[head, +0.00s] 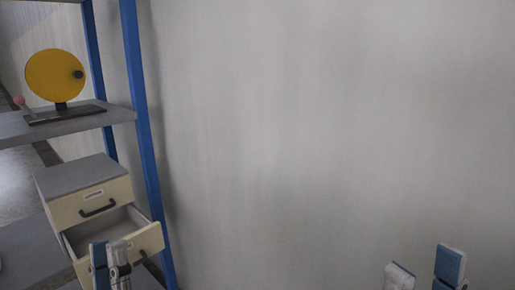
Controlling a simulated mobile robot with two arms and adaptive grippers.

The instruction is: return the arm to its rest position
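My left gripper (109,264) is at the lower left, in front of the lower drawer (152,238) of a small cabinet. Its two fingertips point up and appear side by side with hardly any gap. From this angle I cannot tell whether they are shut or overlap in the view, or whether they touch the drawer. My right gripper (425,272) is at the bottom right edge, in front of the bare wall. Its two blue and white fingertips stand apart with nothing between them. The rest of both arms is out of view.
The cabinet (80,176) stands on a shelf rack with blue posts (143,110); its lower drawer is pulled out. A yellow disc on a stand (55,75) sits on the grey shelf (65,128) above. The grey wall (320,130) fills the right, with free room before it.

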